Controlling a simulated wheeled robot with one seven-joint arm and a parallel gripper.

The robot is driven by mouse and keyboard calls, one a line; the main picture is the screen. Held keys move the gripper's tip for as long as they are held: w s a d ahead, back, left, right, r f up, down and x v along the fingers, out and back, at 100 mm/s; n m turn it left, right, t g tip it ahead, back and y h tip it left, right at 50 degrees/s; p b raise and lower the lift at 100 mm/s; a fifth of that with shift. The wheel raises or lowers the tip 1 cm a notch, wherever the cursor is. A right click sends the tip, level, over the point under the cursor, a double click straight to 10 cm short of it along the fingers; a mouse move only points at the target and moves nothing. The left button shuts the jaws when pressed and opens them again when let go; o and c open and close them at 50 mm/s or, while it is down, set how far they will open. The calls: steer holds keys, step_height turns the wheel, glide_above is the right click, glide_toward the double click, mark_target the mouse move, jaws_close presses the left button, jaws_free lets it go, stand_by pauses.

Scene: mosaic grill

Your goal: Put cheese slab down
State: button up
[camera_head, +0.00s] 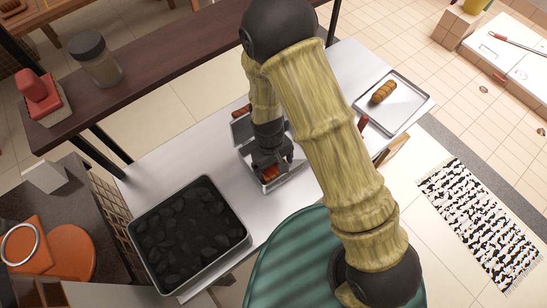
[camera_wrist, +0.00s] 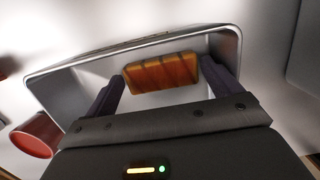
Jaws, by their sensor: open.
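The cheese slab (camera_wrist: 163,72) is an orange-brown block with darker stripes. In the wrist view it lies inside a small metal tray (camera_wrist: 236,45), between the two dark fingers of my gripper (camera_wrist: 162,78). The fingers stand apart at its two ends; I cannot tell whether they touch it. In the head view the slab (camera_head: 270,173) shows as a small orange patch under my gripper (camera_head: 268,164), within the tray (camera_head: 243,158). My arm hides part of the tray there.
A tray of black coals (camera_head: 188,235) stands left on the white counter (camera_head: 165,165). A tray (camera_head: 408,112) with a brown roll (camera_head: 383,91) stands right. A red cup (camera_wrist: 38,135) is beside the small tray. A dark shelf with a jar (camera_head: 95,59) runs behind.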

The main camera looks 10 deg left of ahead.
step_height(320, 180, up, 12)
steer(key=w+a+b, duration=0.1)
steer(key=shift+a, duration=0.15)
stand_by(0.3)
steer(key=shift+w, duration=0.15)
stand_by(0.5)
steer(key=d+r+m+t, duration=0.2)
steer(key=d+r+m, duration=0.2)
steer(key=d, duration=0.8)
steer(key=d+r+m+t+y, duration=0.1)
steer(key=d+r+m, duration=0.4)
steer(key=d, duration=0.7)
steer(key=shift+d+r+t, duration=0.35)
steer(key=shift+r+t, duration=0.05)
steer(key=shift+r, duration=0.35)
steer(key=shift+w, duration=0.1)
